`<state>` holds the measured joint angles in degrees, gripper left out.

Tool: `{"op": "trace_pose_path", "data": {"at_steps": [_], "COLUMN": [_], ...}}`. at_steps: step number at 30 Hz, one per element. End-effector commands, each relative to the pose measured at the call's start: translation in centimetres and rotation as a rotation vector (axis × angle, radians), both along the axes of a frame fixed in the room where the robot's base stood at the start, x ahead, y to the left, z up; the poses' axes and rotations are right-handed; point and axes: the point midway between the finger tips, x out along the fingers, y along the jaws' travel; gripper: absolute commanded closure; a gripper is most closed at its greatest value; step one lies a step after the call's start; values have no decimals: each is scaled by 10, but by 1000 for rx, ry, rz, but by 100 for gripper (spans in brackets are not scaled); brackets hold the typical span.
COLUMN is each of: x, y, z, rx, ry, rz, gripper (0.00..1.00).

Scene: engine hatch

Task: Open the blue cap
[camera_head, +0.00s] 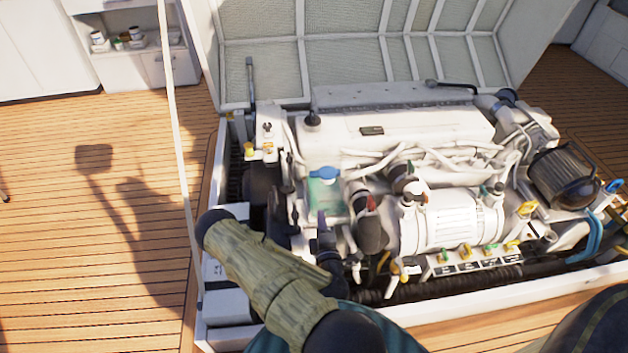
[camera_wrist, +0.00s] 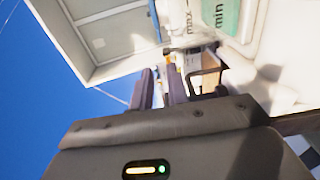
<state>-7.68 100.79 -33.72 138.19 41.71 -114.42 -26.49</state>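The blue cap (camera_head: 324,174) sits on top of a translucent reservoir (camera_head: 324,196) with green liquid, at the left front of the engine. The reservoir also shows at the top of the wrist view (camera_wrist: 228,15), with "min" and "max" marks. My gripper (camera_head: 322,218) is just below and in front of the reservoir in the head view. In the wrist view my gripper's two dark purple fingers (camera_wrist: 160,76) are apart, with nothing seen held between them. Part of my gripper is hidden behind my sleeved arm.
The white engine (camera_head: 420,125) fills the hatch, with hoses and a white cylinder (camera_head: 450,220) right of the reservoir. The raised hatch lid (camera_head: 345,65) stands behind. A pale rope or pole (camera_head: 175,130) rises at the left. Wooden deck (camera_head: 80,220) is clear there.

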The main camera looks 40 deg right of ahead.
Motion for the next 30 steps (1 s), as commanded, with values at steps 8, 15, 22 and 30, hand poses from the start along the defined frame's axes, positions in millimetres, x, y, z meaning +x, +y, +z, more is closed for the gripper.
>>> {"op": "trace_pose_path", "data": {"at_steps": [8, 15, 22, 30], "x": [24, 43, 75, 116], "y": [-17, -28, -46, -71], "z": [0, 1, 1, 0], "rx": [5, 2, -1, -1], "ry": [-5, -7, -8, -6], "rz": [-6, -4, 1, 2], "gripper": [84, 84, 84, 84]}}
